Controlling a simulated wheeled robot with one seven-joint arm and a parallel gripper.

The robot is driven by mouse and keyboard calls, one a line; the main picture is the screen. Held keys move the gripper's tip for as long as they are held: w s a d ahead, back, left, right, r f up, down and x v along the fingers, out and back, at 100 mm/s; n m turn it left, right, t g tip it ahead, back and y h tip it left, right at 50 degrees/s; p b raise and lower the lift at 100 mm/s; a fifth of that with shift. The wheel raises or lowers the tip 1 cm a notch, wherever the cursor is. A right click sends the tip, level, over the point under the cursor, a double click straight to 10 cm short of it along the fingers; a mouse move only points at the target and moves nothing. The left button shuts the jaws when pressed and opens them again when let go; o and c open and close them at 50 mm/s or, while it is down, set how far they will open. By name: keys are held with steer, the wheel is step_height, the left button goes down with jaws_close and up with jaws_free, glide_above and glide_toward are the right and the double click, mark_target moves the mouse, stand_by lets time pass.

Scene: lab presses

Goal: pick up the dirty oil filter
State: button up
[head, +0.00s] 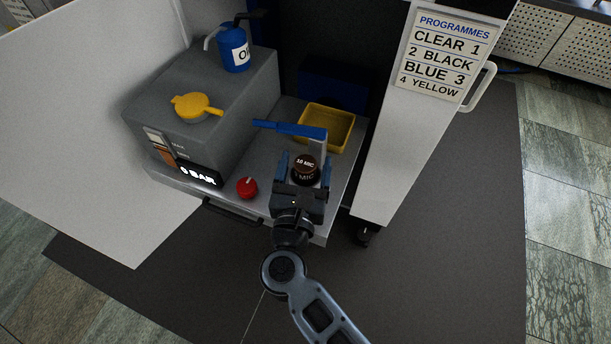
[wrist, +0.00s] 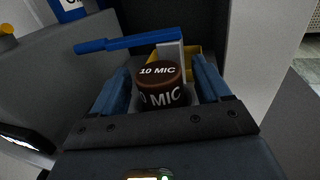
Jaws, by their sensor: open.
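The oil filter (head: 306,168) is a dark brown cylinder marked "10 MIC" on its top and side. It stands upright at the front right of the grey shelf. My gripper (head: 304,166) is open, with one blue finger on each side of the filter. In the wrist view the filter (wrist: 160,85) sits between the two fingers (wrist: 163,85). I cannot tell whether either finger touches it. The filter's lower part is hidden by my gripper.
A blue lever (head: 288,128) on a grey post stands just behind the filter. Behind it is a yellow tray (head: 334,117). A red knob (head: 247,187) is to the left, before a grey unit (head: 165,85) with a yellow cap (head: 196,106) and blue oil can (head: 234,52). A white door (head: 418,130) stands right.

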steer(key=c, duration=1.1)
